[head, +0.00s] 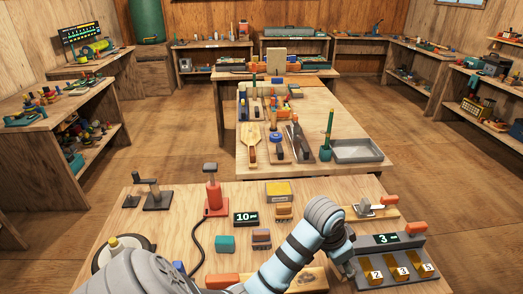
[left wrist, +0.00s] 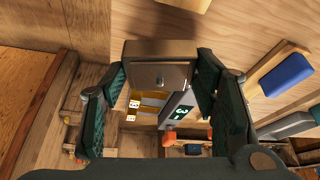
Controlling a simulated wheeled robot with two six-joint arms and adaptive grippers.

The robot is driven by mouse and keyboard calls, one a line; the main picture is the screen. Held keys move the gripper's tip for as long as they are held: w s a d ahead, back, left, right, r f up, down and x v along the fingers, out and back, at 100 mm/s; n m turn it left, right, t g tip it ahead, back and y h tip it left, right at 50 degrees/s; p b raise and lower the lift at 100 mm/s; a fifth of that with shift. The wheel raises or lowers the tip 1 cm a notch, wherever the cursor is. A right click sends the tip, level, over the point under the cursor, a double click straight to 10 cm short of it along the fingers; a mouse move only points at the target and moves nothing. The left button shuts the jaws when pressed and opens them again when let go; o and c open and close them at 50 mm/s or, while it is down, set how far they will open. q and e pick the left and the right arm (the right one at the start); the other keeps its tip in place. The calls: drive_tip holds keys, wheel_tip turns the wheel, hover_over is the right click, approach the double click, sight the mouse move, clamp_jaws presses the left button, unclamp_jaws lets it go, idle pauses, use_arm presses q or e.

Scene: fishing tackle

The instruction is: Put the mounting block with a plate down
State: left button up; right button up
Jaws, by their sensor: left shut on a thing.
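The mounting block with a plate (left wrist: 160,62) is a brown-grey block with a flat face and a small round fitting, seen in the left wrist view. My left gripper (left wrist: 162,82) is shut on it, with a dark finger on each side. In the head view the left gripper (head: 347,268) is low at the front right of the near table, beside the grey numbered unit; the block cannot be made out there. The block's underside is hidden, so I cannot tell whether it touches anything. My right gripper is not in view.
The grey unit with a "3" display (head: 388,239) and yellow numbered slots stands close on the right. A wooden board with a red handle (head: 222,281) lies at the front. A red pump (head: 213,195), a "10" display (head: 246,218) and small blocks occupy the table (head: 330,190).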

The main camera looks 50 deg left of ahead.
use_arm(q)
drive_tip(key=w+a+r+m+h, duration=0.1)
drive_tip(key=w+a+r+m, duration=0.15)
drive_tip(key=a+r, duration=0.35)
drive_tip(key=w+a+r+m, duration=0.1)
drive_tip(key=w+a+r, duration=0.3)
drive_tip(key=a, duration=0.5)
drive_tip(key=shift+n+g, duration=0.25)
drive_tip(key=shift+g, duration=0.05)
drive_tip(key=f+b, duration=0.1)
drive_tip(key=f, duration=0.5)
drive_tip(key=f+b, duration=0.1)
drive_tip(key=f, duration=0.5)
drive_tip(key=s+f+b, duration=0.1)
drive_tip(key=f+b, duration=0.1)
drive_tip(key=f, duration=0.5)
drive_tip(key=shift+s+d, duration=0.1)
drive_tip(key=shift+d, duration=0.05)
drive_tip(key=o, duration=1.3)
drive_tip(key=shift+o, duration=0.2)
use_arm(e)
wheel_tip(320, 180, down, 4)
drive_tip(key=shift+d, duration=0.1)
use_arm(q)
drive_tip(key=p+v, duration=0.2)
drive_tip(key=v, duration=1)
drive_tip(key=shift+p, duration=0.35)
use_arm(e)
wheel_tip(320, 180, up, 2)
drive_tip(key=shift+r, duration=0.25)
